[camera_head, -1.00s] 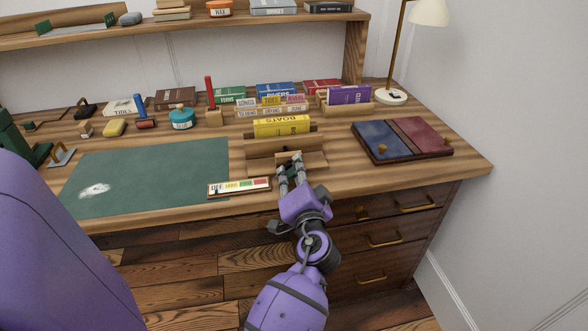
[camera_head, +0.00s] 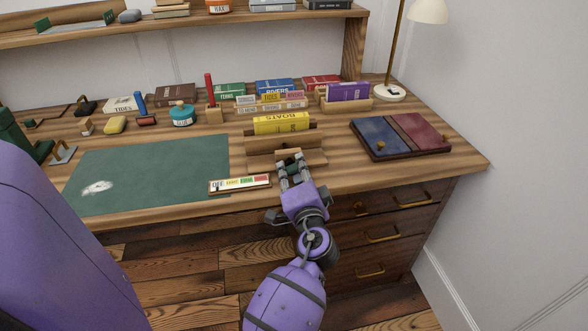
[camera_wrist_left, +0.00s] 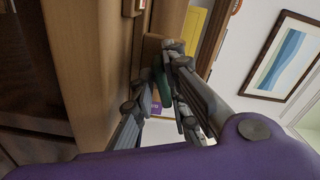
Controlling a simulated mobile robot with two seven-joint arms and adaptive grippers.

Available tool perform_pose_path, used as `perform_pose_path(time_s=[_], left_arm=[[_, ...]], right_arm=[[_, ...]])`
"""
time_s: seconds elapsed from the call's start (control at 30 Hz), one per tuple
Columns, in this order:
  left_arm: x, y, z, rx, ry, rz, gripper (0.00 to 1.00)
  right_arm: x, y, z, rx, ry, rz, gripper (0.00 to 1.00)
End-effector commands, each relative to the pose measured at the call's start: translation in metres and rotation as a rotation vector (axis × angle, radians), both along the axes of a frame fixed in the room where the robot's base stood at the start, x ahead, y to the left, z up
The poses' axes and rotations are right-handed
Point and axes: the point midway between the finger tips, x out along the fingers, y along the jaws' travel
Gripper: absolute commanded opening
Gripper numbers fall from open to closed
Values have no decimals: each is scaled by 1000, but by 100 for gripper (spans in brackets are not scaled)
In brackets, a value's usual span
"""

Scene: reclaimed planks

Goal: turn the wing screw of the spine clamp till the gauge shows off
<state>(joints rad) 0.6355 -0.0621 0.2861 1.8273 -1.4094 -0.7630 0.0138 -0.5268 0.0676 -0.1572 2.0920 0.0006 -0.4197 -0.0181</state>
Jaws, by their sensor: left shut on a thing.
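The spine clamp (camera_head: 258,162) is a wooden block near the desk's front edge, with a yellow book lettered BOATS (camera_head: 282,123) upright at its back. The wing screw at its front is mostly hidden by my fingers; a dark green piece of it (camera_wrist_left: 161,84) shows in the left wrist view. My left gripper (camera_head: 289,163) is shut on the wing screw, with grey fingers either side. The gauge (camera_head: 240,183) is a strip with OFF at its left, then yellow, green and red patches. A small dark mark sits near OFF; its exact reading is too small to tell. My right gripper is out of view.
A green mat (camera_head: 150,172) lies left of the clamp. A blue and red book cover on a board (camera_head: 400,136) lies to the right. Small racks of books (camera_head: 270,107) stand behind. Drawers with brass handles (camera_head: 382,235) are below the desk edge.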

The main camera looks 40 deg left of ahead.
Motion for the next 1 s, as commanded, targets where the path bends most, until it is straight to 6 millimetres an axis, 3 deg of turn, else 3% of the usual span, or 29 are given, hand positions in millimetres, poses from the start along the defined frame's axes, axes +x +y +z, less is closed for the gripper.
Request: perform_pose_path(time_s=[0.07, 0.1, 0.2, 0.67, 0.87, 1.0], left_arm=[[-1, 6, 9, 13, -11, 10, 0], [-1, 6, 9, 14, -11, 9, 18], [-1, 5, 9, 12, -12, 8, 27], [-1, 0, 3, 4, -6, 2, 27], [-18, -20, 2, 1, -4, 0, 27], [-39, -43, 2, 1, -4, 2, 27]], right_arm=[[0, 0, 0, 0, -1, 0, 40], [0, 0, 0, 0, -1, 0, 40], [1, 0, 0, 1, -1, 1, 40], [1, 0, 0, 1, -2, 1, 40], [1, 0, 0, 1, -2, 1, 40], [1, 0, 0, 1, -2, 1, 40]])
